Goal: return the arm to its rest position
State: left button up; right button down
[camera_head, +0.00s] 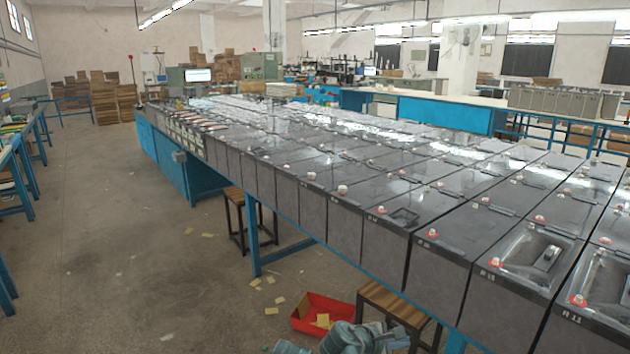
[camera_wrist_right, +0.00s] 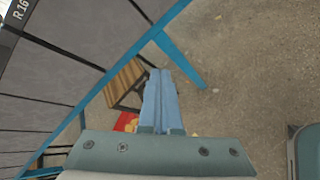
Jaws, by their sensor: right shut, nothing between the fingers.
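My right gripper (camera_wrist_right: 161,74) is shut and empty in the right wrist view. Its two blue fingers lie side by side and point toward the table's edge and the wooden stool, with bare floor to their right. In the head view, grey-blue parts of my own body show at the bottom edge, beside the red bin, and the fingers cannot be made out there. My left gripper cannot be picked out in either view.
Rows of dark grey batteries (camera_head: 340,165) fill a long blue-framed table (camera_head: 255,247). A red bin (camera_head: 312,312) with yellow scraps and a wooden stool (camera_head: 395,302) stand near its front edge. Another stool (camera_head: 234,196) stands farther back. The floor (camera_head: 110,230) at left is mostly clear.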

pick_arm(q)
notch_tip(320, 180, up, 15)
jog(key=p, duration=1.2)
jog(key=shift+r+p, duration=0.15)
jog(key=shift+p, duration=0.2)
pick_arm(e)
jog(key=s+a+r+m+g+y, duration=0.2)
jog(key=s+a+m+g+y, duration=0.1)
jog(key=s+a+m, duration=0.3)
jog(key=s+a+r+m+g+y, duration=0.3)
jog(key=s+a+m+y, duration=0.2)
jog(key=s+a, duration=0.3)
jog(key=shift+a+m+y, duration=0.3)
jog(key=shift+a+m, duration=0.1)
jog(key=shift+a, duration=0.4)
